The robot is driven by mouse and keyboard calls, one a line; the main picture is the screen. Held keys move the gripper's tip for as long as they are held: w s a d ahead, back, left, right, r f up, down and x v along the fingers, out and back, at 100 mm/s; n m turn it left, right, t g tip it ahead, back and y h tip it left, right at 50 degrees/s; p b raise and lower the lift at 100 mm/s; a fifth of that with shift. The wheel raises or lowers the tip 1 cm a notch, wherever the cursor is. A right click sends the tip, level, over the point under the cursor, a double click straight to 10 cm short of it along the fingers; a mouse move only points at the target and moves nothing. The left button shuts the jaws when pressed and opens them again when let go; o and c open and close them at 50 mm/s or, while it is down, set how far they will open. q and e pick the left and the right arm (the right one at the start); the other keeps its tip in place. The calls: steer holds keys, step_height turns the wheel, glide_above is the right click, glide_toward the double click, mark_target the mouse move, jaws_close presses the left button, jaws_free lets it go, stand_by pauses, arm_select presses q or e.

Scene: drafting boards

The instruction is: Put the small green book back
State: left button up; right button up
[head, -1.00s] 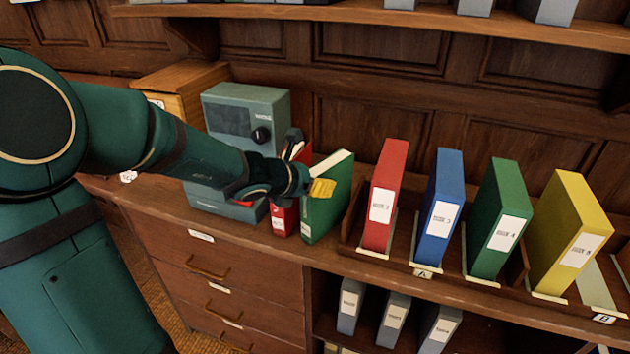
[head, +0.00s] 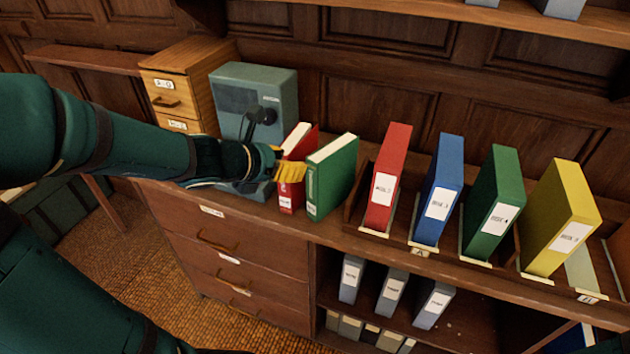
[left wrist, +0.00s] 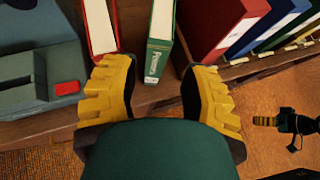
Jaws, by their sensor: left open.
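The small green book (head: 333,175) stands upright on the cabinet top, between a red book (head: 297,170) and a low wooden rack. It also shows in the left wrist view (left wrist: 158,60), its labelled spine facing me. My left gripper (head: 284,164) is open and empty, with yellow fingers, in front of the red book in the head view. In the left wrist view its fingers (left wrist: 160,72) spread on either side of the green spine, with the left finger near the red book. A dark part with a yellow finger, apparently my right gripper (left wrist: 268,121), shows at the right edge.
Red (head: 389,180), blue (head: 440,190), green (head: 491,205) and yellow (head: 560,220) binders stand in racks to the right. A grey-green device (head: 252,95) and wooden drawer box (head: 180,85) stand behind and left of my gripper.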

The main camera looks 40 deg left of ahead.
arm_select(q)
steer(key=s+d+f+m+g+h, duration=0.1)
steer(key=d+f+m+g, duration=0.35)
steer(key=f+m, duration=0.4)
steer(key=d+f+m+g, duration=0.3)
steer(key=d+f+m, duration=0.3)
steer(key=f, duration=0.6)
steer(key=s+d+f+m+g, duration=0.1)
steer(key=s+d+f+m, duration=0.1)
steer(key=d+f+m, duration=0.4)
steer(key=s+d+f+m+g+h, duration=0.1)
steer(key=s+d+f+m, duration=0.2)
steer(key=d+f+m, duration=0.4)
steer(key=d+m, duration=0.1)
steer(key=m, duration=0.4)
steer(key=shift+d+f, duration=0.25)
steer(key=shift+d, duration=0.1)
